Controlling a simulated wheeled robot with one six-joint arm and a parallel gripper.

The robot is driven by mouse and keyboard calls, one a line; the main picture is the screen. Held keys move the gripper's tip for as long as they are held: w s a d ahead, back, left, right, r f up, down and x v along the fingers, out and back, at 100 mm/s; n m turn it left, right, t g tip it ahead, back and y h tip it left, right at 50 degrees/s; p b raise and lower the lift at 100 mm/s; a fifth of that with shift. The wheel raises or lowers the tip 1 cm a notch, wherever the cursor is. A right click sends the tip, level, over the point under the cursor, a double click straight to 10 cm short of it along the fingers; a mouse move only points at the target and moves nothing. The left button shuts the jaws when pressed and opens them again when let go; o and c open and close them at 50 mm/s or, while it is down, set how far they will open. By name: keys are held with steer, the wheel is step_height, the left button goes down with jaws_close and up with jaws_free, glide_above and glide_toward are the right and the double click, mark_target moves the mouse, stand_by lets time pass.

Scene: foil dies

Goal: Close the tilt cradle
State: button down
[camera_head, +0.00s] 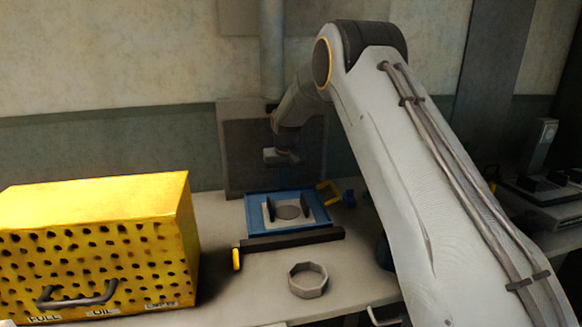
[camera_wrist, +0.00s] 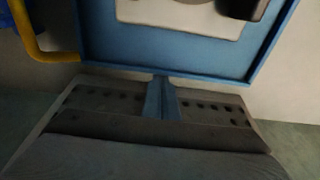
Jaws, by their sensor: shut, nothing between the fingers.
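The tilt cradle (camera_head: 253,228) looks like a shallow blue tray holding a pale plate with a round dark disc and two black uprights. A yellow handle (camera_head: 328,193) stands at its right side. In the wrist view the blue tray (camera_wrist: 120,62) fills the top, with the yellow handle (camera_wrist: 30,38) at left. I cannot tell the tray's tilt clearly. My gripper (camera_head: 283,160) hangs above the tray's back edge, apart from the handle. In the wrist view my gripper's blue fingers (camera_wrist: 161,98) are together and empty, near the tray's edge.
A yellow perforated box (camera_head: 100,240) with a dark handle stands left. A dark bar (camera_head: 290,239) with a yellow end lies before the tray. A pale octagonal ring (camera_head: 308,280) sits in front. A small blue object (camera_head: 349,198) is right of the handle. A dark panel (camera_head: 245,155) stands behind.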

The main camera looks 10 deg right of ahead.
steer(key=shift+w+f, duration=0.15)
steer(key=shift+f, duration=0.4)
stand_by(0.4)
